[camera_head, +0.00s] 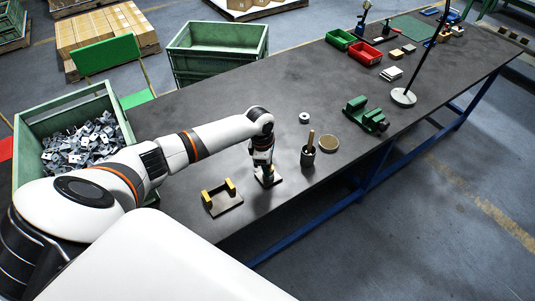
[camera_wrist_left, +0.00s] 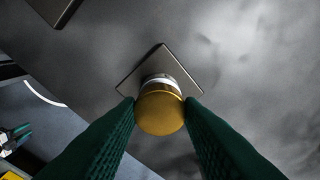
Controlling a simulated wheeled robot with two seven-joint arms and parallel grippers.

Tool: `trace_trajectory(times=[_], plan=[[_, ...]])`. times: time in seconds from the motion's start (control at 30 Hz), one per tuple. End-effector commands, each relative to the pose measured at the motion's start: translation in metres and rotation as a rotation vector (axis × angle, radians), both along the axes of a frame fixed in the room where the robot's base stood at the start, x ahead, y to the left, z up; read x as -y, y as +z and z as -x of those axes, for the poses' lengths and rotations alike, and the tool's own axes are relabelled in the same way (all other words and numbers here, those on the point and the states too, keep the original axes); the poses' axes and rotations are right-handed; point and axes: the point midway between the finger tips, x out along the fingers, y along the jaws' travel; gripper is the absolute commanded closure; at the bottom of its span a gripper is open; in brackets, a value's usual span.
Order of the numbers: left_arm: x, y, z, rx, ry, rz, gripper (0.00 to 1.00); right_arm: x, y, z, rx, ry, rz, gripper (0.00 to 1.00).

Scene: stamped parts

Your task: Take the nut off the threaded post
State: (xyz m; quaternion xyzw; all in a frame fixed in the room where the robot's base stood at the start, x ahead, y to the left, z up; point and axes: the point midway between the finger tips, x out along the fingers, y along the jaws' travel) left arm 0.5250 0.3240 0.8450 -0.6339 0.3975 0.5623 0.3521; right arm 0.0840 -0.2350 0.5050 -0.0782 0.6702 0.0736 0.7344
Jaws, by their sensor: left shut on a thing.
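My left gripper (camera_head: 266,170) points down at the table, over a small square base plate (camera_head: 275,180). In the left wrist view its two green fingers (camera_wrist_left: 160,110) are shut on a round gold-coloured nut (camera_wrist_left: 160,113), one on each side. A pale silvery band of the threaded post (camera_wrist_left: 161,77) shows just beyond the nut, above the square base plate (camera_wrist_left: 184,62). The nut hides most of the post, so I cannot tell how far it is threaded on. In the head view my gripper hides the nut. My right gripper is not in view.
A green vise (camera_head: 362,112) and lamp base (camera_head: 403,97) stand farther right. The table's far left is bare.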

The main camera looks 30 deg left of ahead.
Motion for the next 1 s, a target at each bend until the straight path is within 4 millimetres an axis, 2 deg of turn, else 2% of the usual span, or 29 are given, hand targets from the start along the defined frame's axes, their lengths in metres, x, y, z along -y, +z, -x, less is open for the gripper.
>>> trace_trajectory(times=[1.0], plan=[[0.001, 0.001, 0.001, -0.002, 0.242, 0.001, 0.89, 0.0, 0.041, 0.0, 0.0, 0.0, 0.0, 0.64]])
